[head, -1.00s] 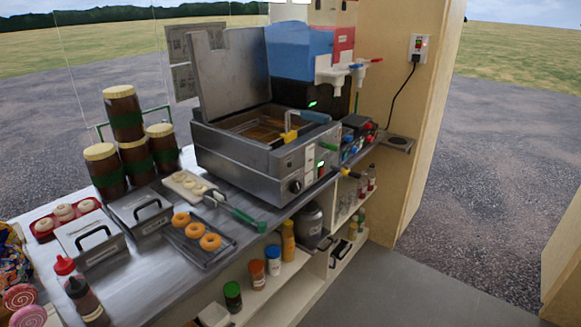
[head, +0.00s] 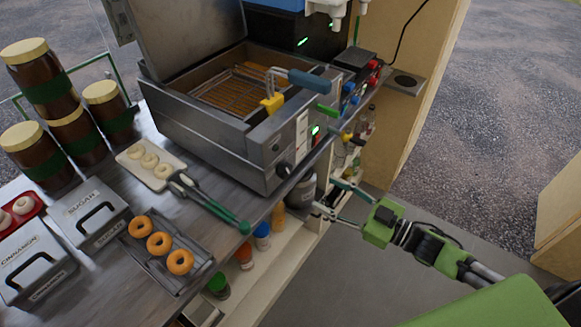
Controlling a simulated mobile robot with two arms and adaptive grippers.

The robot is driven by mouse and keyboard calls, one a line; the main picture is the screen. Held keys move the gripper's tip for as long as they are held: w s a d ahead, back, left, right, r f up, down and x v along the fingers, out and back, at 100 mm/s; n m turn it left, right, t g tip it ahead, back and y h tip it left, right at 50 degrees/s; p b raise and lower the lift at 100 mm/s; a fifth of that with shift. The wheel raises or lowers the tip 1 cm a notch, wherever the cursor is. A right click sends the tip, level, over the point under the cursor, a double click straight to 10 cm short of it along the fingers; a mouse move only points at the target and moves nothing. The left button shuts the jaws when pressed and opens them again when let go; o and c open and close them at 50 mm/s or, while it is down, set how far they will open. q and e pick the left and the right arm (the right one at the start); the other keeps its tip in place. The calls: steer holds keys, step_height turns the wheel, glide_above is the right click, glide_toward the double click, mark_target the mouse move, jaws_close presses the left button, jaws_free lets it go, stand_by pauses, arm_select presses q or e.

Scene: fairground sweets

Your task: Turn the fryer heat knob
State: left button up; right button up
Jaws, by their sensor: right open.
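The fryer (head: 215,148) is a grey metal box with its lid (head: 190,40) raised. Its dark round heat knob (head: 284,169) is low on the front panel, near a lit green indicator (head: 315,130). My right gripper (head: 325,195), on a green arm from the right, is open and empty. It is right of the knob and slightly lower in the picture, apart from it, in front of the counter edge. My left gripper is not in view.
A basket with a blue handle (head: 309,80) sits in the fryer. Tongs (head: 212,205), a doughnut tray (head: 192,254) and lidded tins (head: 90,215) lie left of it. Bottles stand on shelves below. Floor (head: 370,270) is clear at right.

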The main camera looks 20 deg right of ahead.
steer(key=p, duration=0.1)
glide_toward(289, 173)
steer(key=x, duration=0.3)
steer(key=p+x, duration=0.1)
steer(key=x, duration=0.4)
steer(key=shift+r, duration=0.15)
steer(key=shift+w+a, duration=0.3)
steer(key=shift+w, duration=0.1)
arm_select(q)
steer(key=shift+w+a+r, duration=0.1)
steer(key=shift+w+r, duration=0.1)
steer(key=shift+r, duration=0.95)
arm_select(e)
steer(key=c, duration=1.1)
